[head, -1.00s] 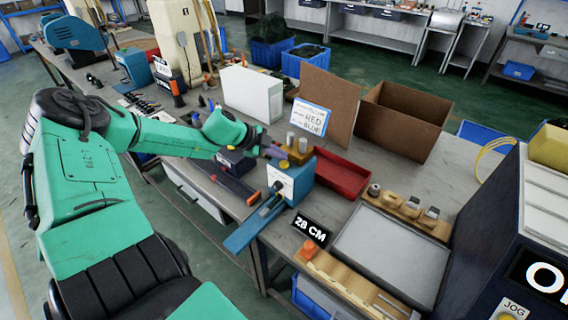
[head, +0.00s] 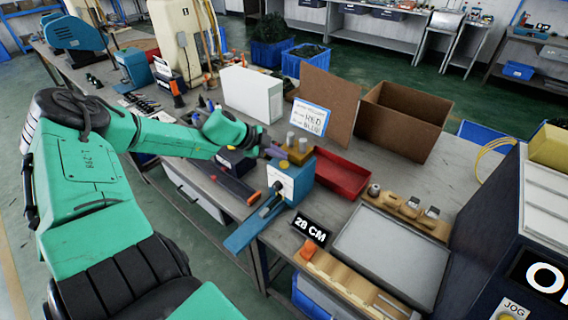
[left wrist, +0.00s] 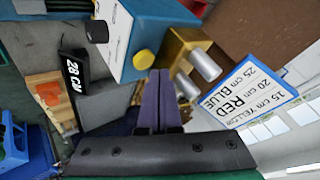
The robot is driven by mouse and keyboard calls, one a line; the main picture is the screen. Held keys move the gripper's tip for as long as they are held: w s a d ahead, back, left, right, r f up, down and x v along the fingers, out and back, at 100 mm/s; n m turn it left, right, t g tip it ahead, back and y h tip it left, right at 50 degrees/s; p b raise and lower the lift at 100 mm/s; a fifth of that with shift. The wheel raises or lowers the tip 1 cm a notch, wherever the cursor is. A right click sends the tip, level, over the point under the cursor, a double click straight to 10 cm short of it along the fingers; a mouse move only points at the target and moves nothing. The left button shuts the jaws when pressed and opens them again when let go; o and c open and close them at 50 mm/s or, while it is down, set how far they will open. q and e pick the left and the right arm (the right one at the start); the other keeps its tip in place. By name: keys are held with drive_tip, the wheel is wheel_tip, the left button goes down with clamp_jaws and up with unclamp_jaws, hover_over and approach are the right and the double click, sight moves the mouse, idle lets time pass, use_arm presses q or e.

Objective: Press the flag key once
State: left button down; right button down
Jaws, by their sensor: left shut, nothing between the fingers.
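A blue box-shaped device (head: 297,188) with a white front plate stands at the near edge of the bench; it also fills the top of the left wrist view (left wrist: 146,14). A yellow round button (left wrist: 143,59) sits on its blue face; I cannot tell for sure that it is the flag key. A brass block (left wrist: 184,47) with silver cylinders adjoins the device. My left gripper (head: 277,150) is beside the device's top. Its purple fingers (left wrist: 159,76) are shut and empty, their tips close to the yellow button and brass block; contact cannot be told. My right gripper is not in view.
A sign with colour words (head: 311,117) stands behind the device. A red tray (head: 342,174) lies to its right, and a 28 CM display (head: 310,229) in front. A grey flat tray (head: 390,254) and wooden holders are further right. A cardboard box (head: 403,120) stands behind.

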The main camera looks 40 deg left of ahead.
sight(280, 164)
use_arm(q)
drive_tip(key=shift+f, duration=0.1)
idle(0.4)
drive_tip(key=shift+f+b, duration=0.35)
drive_tip(key=shift+f+b, duration=0.4)
drive_tip(key=shift+f, duration=0.05)
idle(0.4)
drive_tip(key=shift+r, duration=0.1)
drive_tip(key=shift+r+p, duration=0.75)
drive_tip(key=shift+p, duration=0.05)
wheel_tip(280, 164, up, 5)
drive_tip(key=p, duration=0.5)
drive_tip(key=shift+r, duration=0.15)
